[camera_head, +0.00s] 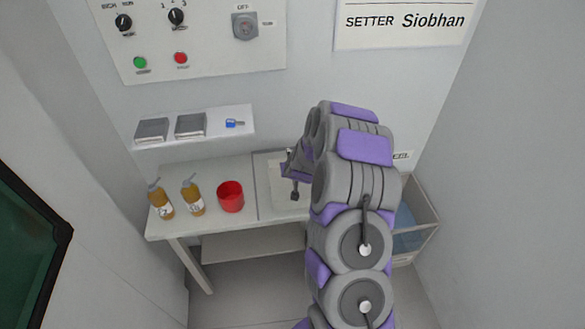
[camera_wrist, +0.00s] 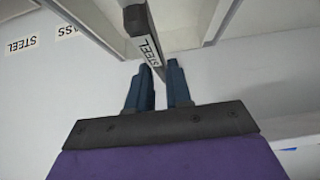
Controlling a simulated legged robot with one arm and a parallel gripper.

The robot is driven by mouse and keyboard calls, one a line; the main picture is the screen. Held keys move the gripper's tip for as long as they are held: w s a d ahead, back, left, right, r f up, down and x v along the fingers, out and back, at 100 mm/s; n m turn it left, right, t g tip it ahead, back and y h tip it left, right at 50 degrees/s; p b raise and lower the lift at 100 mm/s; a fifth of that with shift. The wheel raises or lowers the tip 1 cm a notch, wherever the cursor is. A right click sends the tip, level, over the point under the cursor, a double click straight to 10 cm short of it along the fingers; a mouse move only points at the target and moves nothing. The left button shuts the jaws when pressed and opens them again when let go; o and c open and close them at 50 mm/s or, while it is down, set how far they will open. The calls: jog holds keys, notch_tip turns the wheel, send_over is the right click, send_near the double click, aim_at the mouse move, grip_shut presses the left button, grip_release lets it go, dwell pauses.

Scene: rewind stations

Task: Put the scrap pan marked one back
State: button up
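I cannot make out a pan marked one in either view. The bar's lower end reaches the two blue fingertips, and a gap shows between the fingers. I cannot tell whether they touch the bar. In the head view my arm hides most of the gripper, over the right part of the bench (camera_head: 215,165). A pale panel (camera_head: 282,200) there is partly covered by my arm.
Two bottles (camera_head: 160,202) (camera_head: 193,198) and a red cup (camera_head: 231,197) stand on the bench's left part. Two grey boxes (camera_head: 152,130) (camera_head: 191,125) and a blue item (camera_head: 234,123) lie on the shelf. An open bin (camera_head: 428,222) stands right. Walls are close on both sides.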

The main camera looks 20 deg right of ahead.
jog(key=o, duration=0.3)
jog(key=shift+a+r, duration=0.1)
jog(key=shift+a, duration=0.25)
jog(key=shift+o, duration=0.2)
jog(key=shift+s+d+r, duration=0.15)
jog(key=shift+s+r, duration=0.05)
jog(key=shift+r, duration=0.15)
jog(key=p+v, duration=0.1)
jog(key=v, duration=1)
jog(key=shift+p, duration=0.35)
